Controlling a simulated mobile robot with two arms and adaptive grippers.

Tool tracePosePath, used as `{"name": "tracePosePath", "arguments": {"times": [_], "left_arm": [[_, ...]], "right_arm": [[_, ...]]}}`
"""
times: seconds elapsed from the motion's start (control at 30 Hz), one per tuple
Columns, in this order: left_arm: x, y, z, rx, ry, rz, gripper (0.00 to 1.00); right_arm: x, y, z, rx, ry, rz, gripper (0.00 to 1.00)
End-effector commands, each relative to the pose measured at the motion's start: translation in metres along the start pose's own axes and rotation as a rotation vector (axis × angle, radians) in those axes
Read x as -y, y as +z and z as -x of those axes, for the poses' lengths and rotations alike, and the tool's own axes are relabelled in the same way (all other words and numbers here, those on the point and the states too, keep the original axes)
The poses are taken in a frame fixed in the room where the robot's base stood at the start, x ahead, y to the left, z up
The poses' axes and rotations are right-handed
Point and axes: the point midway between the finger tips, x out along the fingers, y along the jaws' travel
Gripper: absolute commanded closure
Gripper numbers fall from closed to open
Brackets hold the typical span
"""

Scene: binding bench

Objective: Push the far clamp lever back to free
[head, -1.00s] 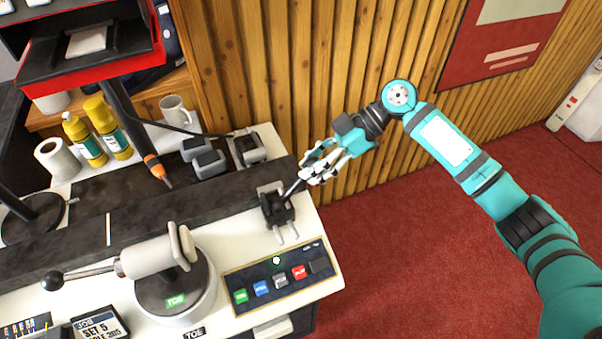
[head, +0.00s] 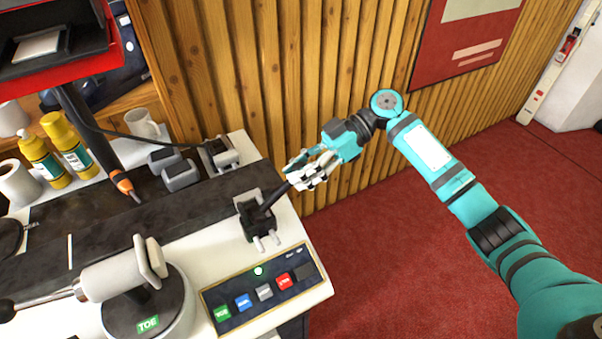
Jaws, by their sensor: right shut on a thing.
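The far clamp (head: 247,227) is a small black block with pale prongs at the right end of the dark bar on the bench. Its dark lever (head: 272,200) leans up and to the right from the block. My right gripper (head: 297,180), with teal and white fingers, is shut on the lever's upper end, which the fingers hide. My left gripper is not in the head view.
A control panel (head: 237,308) with coloured buttons lies just in front of the clamp. A white cylindrical fixture marked TOE (head: 148,323) stands at the near left. Grey blocks (head: 180,175) sit behind the bar. A slatted wood wall (head: 240,70) rises close behind.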

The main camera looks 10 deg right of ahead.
Motion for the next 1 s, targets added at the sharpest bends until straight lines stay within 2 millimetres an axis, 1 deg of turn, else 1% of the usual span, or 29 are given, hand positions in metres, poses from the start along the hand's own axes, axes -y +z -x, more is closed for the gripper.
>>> {"name": "tracePosePath", "arguments": {"times": [0.03,0.07,0.1,0.2,0.23,0.37,0.43,0.57,0.67,0.73,0.77,0.8,1.0], "left_arm": [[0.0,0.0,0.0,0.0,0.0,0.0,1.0],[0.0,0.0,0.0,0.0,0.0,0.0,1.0],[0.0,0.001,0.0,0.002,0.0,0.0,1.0],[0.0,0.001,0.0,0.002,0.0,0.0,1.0],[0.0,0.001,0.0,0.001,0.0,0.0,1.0],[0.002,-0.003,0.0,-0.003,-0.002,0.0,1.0],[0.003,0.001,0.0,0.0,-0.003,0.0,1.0],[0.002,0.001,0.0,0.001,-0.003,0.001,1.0],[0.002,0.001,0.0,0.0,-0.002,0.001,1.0],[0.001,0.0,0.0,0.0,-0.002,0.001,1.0],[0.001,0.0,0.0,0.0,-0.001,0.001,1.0],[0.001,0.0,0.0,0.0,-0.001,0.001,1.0],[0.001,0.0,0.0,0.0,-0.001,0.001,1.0]], "right_arm": [[-0.02,-0.011,0.013,-0.03,0.09,0.004,0.69],[-0.02,-0.011,0.013,-0.03,0.09,0.004,0.65],[-0.02,-0.011,0.013,-0.031,0.09,0.004,0.54],[-0.02,-0.012,0.013,-0.032,0.089,0.003,0.3],[-0.02,-0.012,0.013,-0.032,0.089,0.003,0.25],[-0.02,-0.012,0.013,-0.032,0.089,0.003,0.26],[-0.02,-0.012,0.013,-0.032,0.089,0.003,0.26],[-0.019,-0.011,0.021,-0.031,0.09,0.003,0.26],[-0.017,-0.011,0.037,-0.03,0.089,0.003,0.26],[-0.015,-0.01,0.052,-0.029,0.088,0.004,0.29],[-0.014,-0.01,0.059,-0.029,0.089,0.004,0.33],[-0.012,-0.009,0.068,-0.028,0.086,0.004,0.42],[-0.005,-0.007,0.105,-0.023,0.072,0.006,0.42]]}}
